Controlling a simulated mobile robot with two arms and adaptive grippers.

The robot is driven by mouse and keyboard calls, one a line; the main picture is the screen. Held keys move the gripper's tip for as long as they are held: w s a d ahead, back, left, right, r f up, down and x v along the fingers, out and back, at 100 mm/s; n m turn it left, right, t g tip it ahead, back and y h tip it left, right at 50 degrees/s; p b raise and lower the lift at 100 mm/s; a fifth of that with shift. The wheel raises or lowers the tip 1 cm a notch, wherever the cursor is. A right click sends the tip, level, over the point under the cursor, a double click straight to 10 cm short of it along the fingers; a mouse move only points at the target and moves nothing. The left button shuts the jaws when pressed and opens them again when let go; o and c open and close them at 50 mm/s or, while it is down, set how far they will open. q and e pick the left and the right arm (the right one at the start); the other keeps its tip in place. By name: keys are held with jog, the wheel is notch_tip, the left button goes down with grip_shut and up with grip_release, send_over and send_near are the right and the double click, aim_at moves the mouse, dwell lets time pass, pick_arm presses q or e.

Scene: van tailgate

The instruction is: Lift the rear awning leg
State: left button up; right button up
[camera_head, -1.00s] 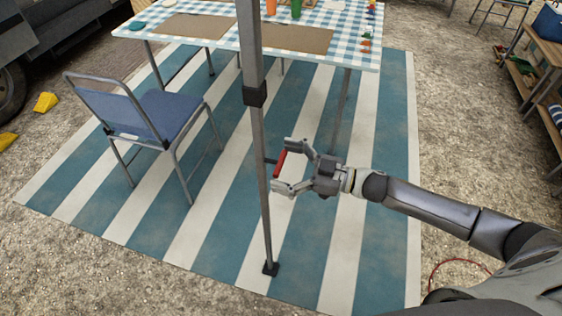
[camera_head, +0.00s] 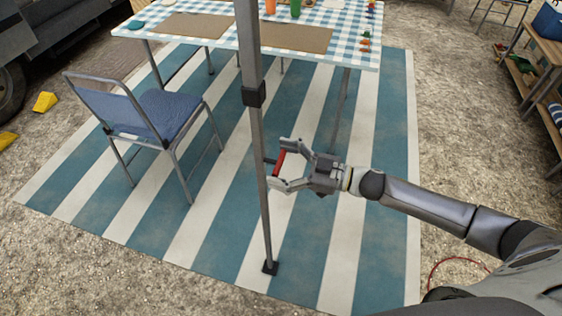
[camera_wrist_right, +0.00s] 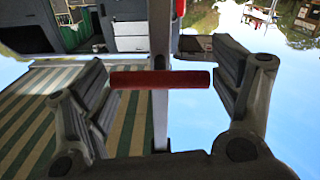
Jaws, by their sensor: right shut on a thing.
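The awning leg (camera_head: 258,150) is a grey upright pole with a black collar (camera_head: 254,94) and a black foot (camera_head: 270,268) resting on the striped mat. A red handle (camera_head: 279,163) sticks out from its right side. My right gripper (camera_head: 279,165) is shut on the red handle, beside the pole. In the right wrist view the red handle (camera_wrist_right: 160,79) lies across between the two fingers, with the pole (camera_wrist_right: 160,120) behind it. My left gripper is not in view.
A folding chair (camera_head: 165,112) with a blue seat stands left of the pole. A table with a checked cloth (camera_head: 345,35) stands behind. The striped mat (camera_head: 305,240) is clear around the foot. A wooden shelf (camera_head: 545,50) is at the right, yellow chocks (camera_head: 45,101) at the left.

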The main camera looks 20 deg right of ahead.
notch_tip(320, 180, up, 13)
jog(key=p, duration=1)
jog(key=shift+a+f, duration=0.2)
jog(key=o, duration=1.2)
jog(key=shift+c, duration=0.2)
jog(key=shift+s, duration=0.1)
jog(key=v, duration=1.2)
